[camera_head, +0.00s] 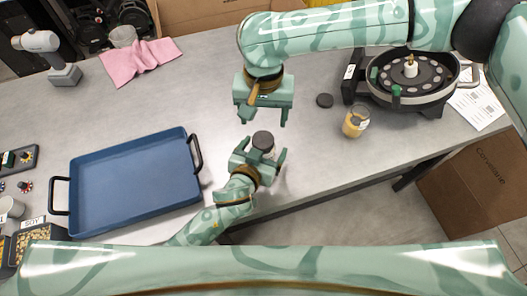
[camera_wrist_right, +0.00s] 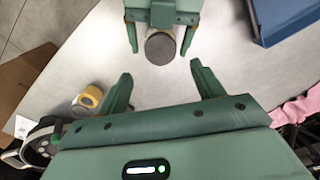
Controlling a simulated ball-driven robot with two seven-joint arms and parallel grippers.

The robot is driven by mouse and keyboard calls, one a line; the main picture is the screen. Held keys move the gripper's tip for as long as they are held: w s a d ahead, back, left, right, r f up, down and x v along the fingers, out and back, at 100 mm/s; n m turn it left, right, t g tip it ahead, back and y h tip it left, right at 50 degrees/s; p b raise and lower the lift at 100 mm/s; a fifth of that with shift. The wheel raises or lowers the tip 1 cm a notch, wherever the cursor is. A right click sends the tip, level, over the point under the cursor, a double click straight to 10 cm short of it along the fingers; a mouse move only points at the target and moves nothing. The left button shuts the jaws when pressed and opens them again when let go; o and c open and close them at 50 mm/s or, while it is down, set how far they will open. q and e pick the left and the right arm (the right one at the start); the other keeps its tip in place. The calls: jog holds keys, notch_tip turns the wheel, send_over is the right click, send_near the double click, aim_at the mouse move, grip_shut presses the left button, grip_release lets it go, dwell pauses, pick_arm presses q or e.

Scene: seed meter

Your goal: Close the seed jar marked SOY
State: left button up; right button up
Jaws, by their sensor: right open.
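A jar with a dark lid (camera_head: 263,139) stands between the fingers of my left gripper (camera_head: 262,152). It also shows in the right wrist view (camera_wrist_right: 160,48), with gaps between the jar and those fingers, so the left gripper looks open around it. My right gripper (camera_head: 262,112) is open and empty, just beyond that jar in the head view. A clear jar with yellowish contents (camera_head: 355,122) stands to the right, also in the right wrist view (camera_wrist_right: 90,97). A loose dark disc like a lid (camera_head: 325,100) lies near it. I cannot read any SOY mark on either jar.
A blue tray (camera_head: 135,215) with dark handles lies at left. A round seed meter (camera_head: 412,82) stands at right, beside printed paper (camera_head: 478,104). A box labelled SOY (camera_head: 34,231) is at the lower left. A pink cloth (camera_head: 140,62) lies at the back.

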pick_arm(q)
jog(key=shift+w+d+f, duration=0.15)
jog(key=shift+w+f, duration=0.1)
jog(key=shift+w, duration=0.35)
pick_arm(e)
jog(key=shift+a, duration=0.1)
